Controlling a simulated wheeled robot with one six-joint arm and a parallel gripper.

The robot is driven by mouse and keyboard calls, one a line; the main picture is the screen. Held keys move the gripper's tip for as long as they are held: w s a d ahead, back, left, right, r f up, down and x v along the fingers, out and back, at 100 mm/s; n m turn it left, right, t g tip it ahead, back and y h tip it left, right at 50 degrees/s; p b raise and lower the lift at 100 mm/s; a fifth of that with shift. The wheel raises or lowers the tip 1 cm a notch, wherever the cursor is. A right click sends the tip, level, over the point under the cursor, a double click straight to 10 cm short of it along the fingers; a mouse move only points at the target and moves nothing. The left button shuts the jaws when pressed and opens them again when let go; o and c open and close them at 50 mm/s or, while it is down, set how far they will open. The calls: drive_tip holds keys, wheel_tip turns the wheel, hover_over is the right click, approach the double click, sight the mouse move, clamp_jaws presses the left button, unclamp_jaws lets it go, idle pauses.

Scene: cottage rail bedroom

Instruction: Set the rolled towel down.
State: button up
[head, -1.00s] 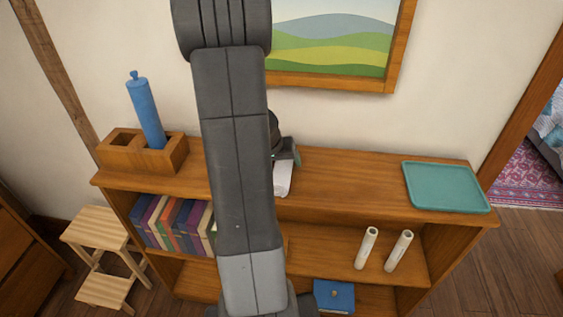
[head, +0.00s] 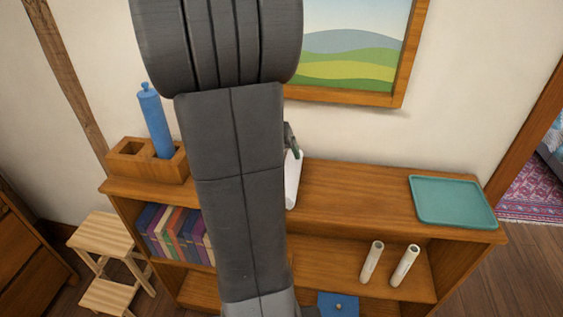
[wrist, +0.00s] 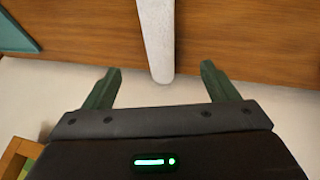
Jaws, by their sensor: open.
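The rolled towel (head: 292,181) is a white roll lying on the top of the wooden shelf unit, partly hidden behind my arm in the head view. In the wrist view the towel (wrist: 156,38) runs down from the top edge, and its near end shows between the lines of my two fingers. My gripper (wrist: 160,72) is open, with its green fingers spread apart on either side of that end and no visible contact. In the head view only a small part of my gripper (head: 292,140) shows, at the towel's far end by the wall.
A teal tray (head: 453,203) lies on the shelf top at right. A wooden holder (head: 125,165) with a blue cylinder (head: 155,122) stands at left. Books, two white rolls (head: 372,262) and a blue box (head: 338,305) are below. A framed picture (head: 355,97) hangs above. The shelf top between towel and tray is clear.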

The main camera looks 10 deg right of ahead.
sight(290, 176)
drive_tip(key=x, duration=0.7)
drive_tip(key=shift+d+f+b, duration=0.25)
drive_tip(key=shift+f+b, duration=0.05)
drive_tip(key=shift+b, duration=0.1)
drive_tip(key=shift+w+x, duration=0.2)
drive_tip(key=shift+x, duration=2.35)
drive_tip(key=shift+a, duration=0.2)
drive_tip(key=c, duration=1.2)
